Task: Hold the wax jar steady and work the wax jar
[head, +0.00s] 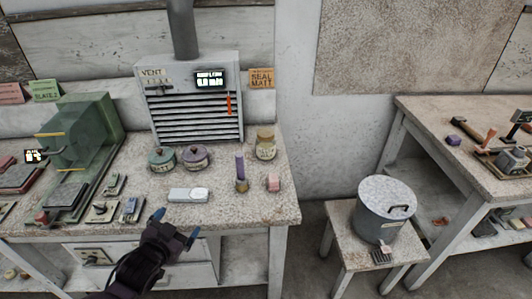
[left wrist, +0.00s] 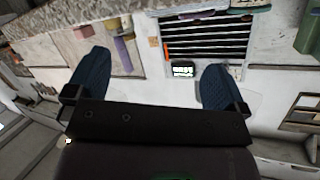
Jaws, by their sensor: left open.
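A squat cream jar with a tan lid (head: 266,144) stands upright at the back right of the bench. Two lower jars, one with a green lid (head: 161,160) and one with a purple lid (head: 196,156), stand in front of the vent. Their labels are too small to read, so I cannot tell for sure which is the wax jar. My left gripper (head: 176,222) is open and empty at the bench's front edge, apart from all the jars. Its spread fingers also show in the left wrist view (left wrist: 152,82). My right gripper is not in view.
A purple stick in a brass holder (head: 241,177), a pink block (head: 273,183) and a pale grey case (head: 189,194) lie on the bench (head: 165,217). A green machine (head: 85,135) stands left. A lidded metal bin (head: 385,210) sits on a stool at right.

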